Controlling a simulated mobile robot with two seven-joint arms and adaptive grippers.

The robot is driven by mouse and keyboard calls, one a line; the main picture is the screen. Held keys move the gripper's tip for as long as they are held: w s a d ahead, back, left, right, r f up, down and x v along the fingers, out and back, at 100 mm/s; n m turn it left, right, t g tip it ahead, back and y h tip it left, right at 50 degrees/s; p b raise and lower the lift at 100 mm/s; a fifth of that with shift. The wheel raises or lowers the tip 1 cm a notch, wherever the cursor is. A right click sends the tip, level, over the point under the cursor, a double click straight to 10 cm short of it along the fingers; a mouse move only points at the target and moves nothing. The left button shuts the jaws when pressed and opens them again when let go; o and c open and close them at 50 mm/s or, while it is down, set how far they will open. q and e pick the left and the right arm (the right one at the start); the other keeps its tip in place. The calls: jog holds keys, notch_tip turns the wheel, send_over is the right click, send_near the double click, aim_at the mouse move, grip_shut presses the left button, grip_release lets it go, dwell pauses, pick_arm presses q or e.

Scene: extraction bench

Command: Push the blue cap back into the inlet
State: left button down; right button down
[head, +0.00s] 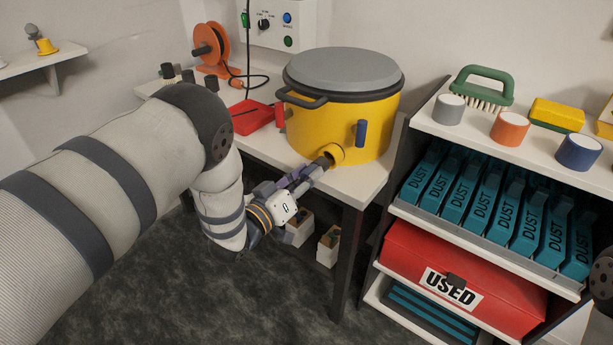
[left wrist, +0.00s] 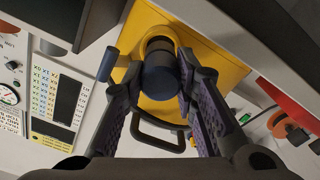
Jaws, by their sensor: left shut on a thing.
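The yellow drum (head: 318,124) with a grey lid stands on the white bench; its inlet (head: 331,154) sticks out low at the front. My left gripper (head: 312,173) is at the inlet's mouth. In the left wrist view, the dark blue cap (left wrist: 161,80) sits between the two fingers of my left gripper (left wrist: 160,84), which are shut on it. Behind the cap, the dark inlet tube (left wrist: 158,45) shows against the yellow drum (left wrist: 215,72). In the head view the fingers mostly hide the cap. How deep it sits in the inlet I cannot tell. My right gripper is out of view.
A blue latch (head: 361,133) and black handle (head: 301,101) stick out from the drum. A red dustpan (head: 253,117) lies left of it. Right stands a shelf with teal dust boxes (head: 468,190) and a red USED box (head: 455,270). White bins (head: 298,230) sit under the bench.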

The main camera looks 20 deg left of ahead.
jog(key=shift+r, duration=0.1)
